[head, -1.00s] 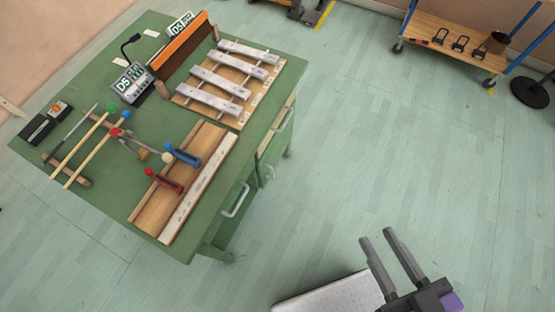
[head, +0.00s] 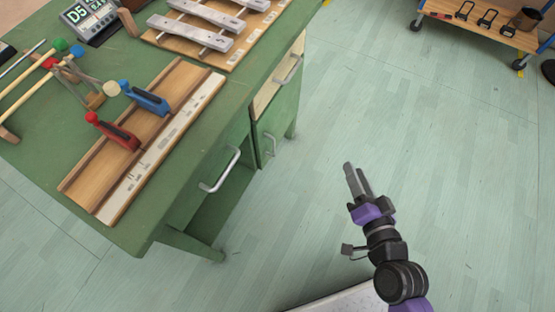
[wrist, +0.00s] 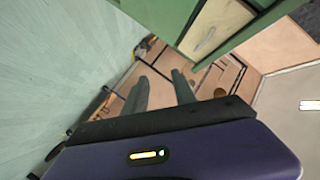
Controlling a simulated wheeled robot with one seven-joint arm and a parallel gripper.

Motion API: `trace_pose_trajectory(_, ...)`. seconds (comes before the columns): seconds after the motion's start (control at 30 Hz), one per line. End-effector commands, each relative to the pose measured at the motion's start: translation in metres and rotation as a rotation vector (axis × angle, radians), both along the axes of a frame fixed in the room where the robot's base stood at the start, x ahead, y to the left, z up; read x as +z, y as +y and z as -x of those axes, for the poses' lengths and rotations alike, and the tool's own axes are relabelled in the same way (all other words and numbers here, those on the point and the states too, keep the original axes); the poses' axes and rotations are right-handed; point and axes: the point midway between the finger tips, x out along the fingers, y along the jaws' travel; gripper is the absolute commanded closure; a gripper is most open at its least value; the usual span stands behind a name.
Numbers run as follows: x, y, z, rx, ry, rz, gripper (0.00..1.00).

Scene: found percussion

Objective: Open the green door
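The green door (head: 278,128) is on the side of the green workbench, below a cream drawer front (head: 284,80). It looks shut and has a small metal handle (head: 270,144) near its left edge. My gripper (head: 350,172) is over the floor to the right of the bench, apart from the door and its handle. In the wrist view its two fingers (wrist: 158,90) stand apart with nothing between them. The cream drawer front also shows in the wrist view (wrist: 218,27), with green panels around it; I cannot tell which of these is the door.
The green drawer's large handle (head: 222,170) sticks out left of the door. A wooden board (head: 150,140) with red and blue clamps and a metal-bar xylophone (head: 205,30) lie on the bench top. A wheeled trolley (head: 485,25) stands far right. The floor between is clear.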

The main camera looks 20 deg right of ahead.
Motion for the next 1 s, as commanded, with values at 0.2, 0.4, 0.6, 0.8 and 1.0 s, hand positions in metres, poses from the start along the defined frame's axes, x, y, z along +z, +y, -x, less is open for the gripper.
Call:
trace_pose_trajectory(0.2,-0.113,-0.005,-0.058,-0.040,0.009,-0.406,0.68)
trace_pose_trajectory(0.4,-0.186,0.002,-0.113,-0.048,0.030,-0.862,0.68)
trace_pose_trajectory(0.6,-0.225,0.019,-0.160,-0.015,0.078,-1.361,0.68)
trace_pose_trajectory(0.8,-0.221,0.048,-0.181,0.045,0.199,-1.884,0.68)
trace_pose_trajectory(1.0,-0.209,0.076,-0.164,0.079,0.364,-2.256,0.68)
